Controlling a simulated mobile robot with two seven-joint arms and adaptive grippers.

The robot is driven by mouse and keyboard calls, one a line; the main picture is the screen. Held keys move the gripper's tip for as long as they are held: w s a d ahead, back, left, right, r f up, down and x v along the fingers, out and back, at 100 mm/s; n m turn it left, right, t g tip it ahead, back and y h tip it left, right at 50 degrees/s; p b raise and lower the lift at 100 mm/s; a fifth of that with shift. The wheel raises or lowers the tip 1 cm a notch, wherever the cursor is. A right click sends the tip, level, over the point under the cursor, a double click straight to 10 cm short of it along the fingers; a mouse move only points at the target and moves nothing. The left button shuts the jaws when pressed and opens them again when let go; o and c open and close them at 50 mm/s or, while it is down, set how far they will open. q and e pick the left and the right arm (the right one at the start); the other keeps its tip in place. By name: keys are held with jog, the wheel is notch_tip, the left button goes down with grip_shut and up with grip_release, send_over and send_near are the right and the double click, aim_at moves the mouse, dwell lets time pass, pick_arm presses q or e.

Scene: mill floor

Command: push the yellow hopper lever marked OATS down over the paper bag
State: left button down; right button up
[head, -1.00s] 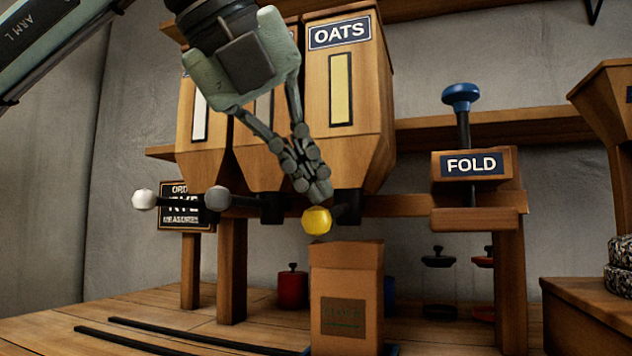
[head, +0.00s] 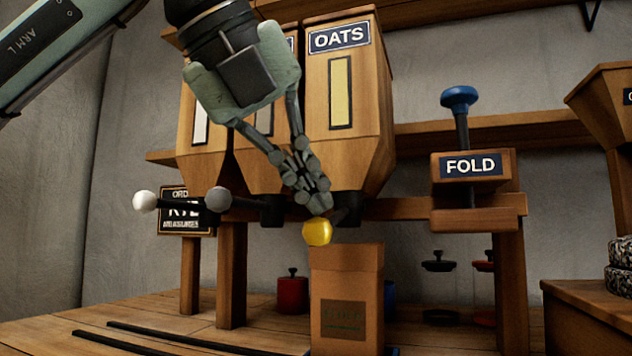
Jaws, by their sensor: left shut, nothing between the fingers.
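The OATS hopper (head: 362,110) is a wooden bin with a dark label and a yellow window strip. Its lever ends in a yellow ball knob (head: 317,232) on a short black arm. The brown paper bag (head: 346,290) stands upright on the bench below, its top a little under the knob. My left gripper (head: 319,205) is shut and empty, fingers pointing down, tips just above the knob and seeming to touch it. The gripper hides part of the hoppers behind it. My right gripper is not in view.
White (head: 144,201) and grey (head: 218,199) lever knobs stick out to the left at similar height. The FOLD press (head: 470,168) with its blue knob stands right. A red canister (head: 292,293) sits behind the bag. Dark rails (head: 190,338) lie on the bench.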

pick_arm(q)
jog(key=shift+f+b, duration=0.4)
jog(key=shift+f, duration=0.15)
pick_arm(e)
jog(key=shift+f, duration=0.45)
pick_arm(q)
jog(key=shift+r, duration=0.1)
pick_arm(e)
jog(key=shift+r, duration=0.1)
pick_arm(q)
jog(key=shift+r+p, duration=2.35)
jog(key=shift+r, duration=0.55)
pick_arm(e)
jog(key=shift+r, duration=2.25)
pick_arm(q)
jog(key=shift+r, duration=0.1)
